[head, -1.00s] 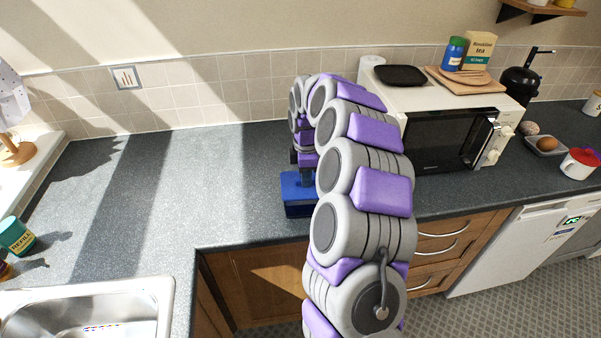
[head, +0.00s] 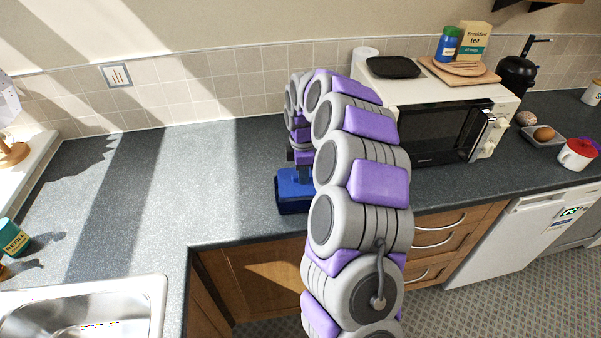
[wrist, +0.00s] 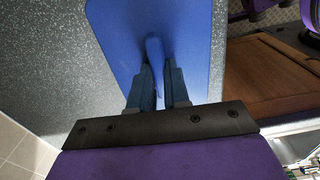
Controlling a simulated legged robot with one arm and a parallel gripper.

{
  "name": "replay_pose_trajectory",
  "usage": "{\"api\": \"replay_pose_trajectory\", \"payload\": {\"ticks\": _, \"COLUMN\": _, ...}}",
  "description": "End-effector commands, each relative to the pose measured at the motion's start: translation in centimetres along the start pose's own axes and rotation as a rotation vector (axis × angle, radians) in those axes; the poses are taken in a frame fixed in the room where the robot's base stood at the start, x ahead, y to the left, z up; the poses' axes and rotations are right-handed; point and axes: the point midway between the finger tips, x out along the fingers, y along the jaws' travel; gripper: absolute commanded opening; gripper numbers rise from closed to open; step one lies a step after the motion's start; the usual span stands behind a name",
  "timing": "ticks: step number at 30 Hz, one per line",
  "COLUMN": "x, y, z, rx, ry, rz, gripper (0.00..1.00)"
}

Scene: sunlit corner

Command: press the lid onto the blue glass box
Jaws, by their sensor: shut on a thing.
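The blue glass box (head: 293,206) stands on the dark counter near its front edge, partly hidden by my arm. The blue lid (head: 287,181) lies over the top of the box; I cannot tell whether it is fully seated all round. In the wrist view the lid (wrist: 200,45) is a flat blue plate with rounded corners and an upright handle (wrist: 154,52). My gripper (wrist: 158,75) is shut on that handle, one finger on each side. The lid hides the box in the wrist view.
A white microwave (head: 435,130) stands right of my arm, with a black plate and a wooden board on top. A steel sink (head: 90,310) is at the front left. The counter (head: 170,180) left of the box is clear.

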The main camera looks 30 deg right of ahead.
Motion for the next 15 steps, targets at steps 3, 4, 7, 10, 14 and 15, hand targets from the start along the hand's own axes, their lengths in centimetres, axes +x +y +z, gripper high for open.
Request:
{"api": "replay_pose_trajectory", "payload": {"ticks": 3, "x": -0.1, "y": -0.1, "z": -0.2, "rx": -0.002, "ry": -0.003, "rz": 0.0, "gripper": 0.0}}
{"api": "replay_pose_trajectory", "payload": {"ticks": 4, "x": -0.1, "y": -0.1, "z": -0.2, "rx": -0.002, "ry": -0.004, "rz": 0.001, "gripper": 0.0}}
{"api": "replay_pose_trajectory", "payload": {"ticks": 7, "x": -0.1, "y": -0.1, "z": -0.1, "rx": -0.002, "ry": -0.005, "rz": 0.001, "gripper": 0.0}}
{"api": "replay_pose_trajectory", "payload": {"ticks": 10, "x": 0.0, "y": 0.1, "z": 0.3, "rx": -0.002, "ry": -0.003, "rz": 0.001, "gripper": 0.0}}
{"api": "replay_pose_trajectory", "payload": {"ticks": 14, "x": 0.0, "y": 0.2, "z": 0.8, "rx": -0.002, "ry": 0.0, "rz": 0.0, "gripper": 0.0}}
{"api": "replay_pose_trajectory", "payload": {"ticks": 15, "x": 0.1, "y": 0.3, "z": 1.0, "rx": -0.002, "ry": 0.001, "rz": 0.0, "gripper": 0.0}}
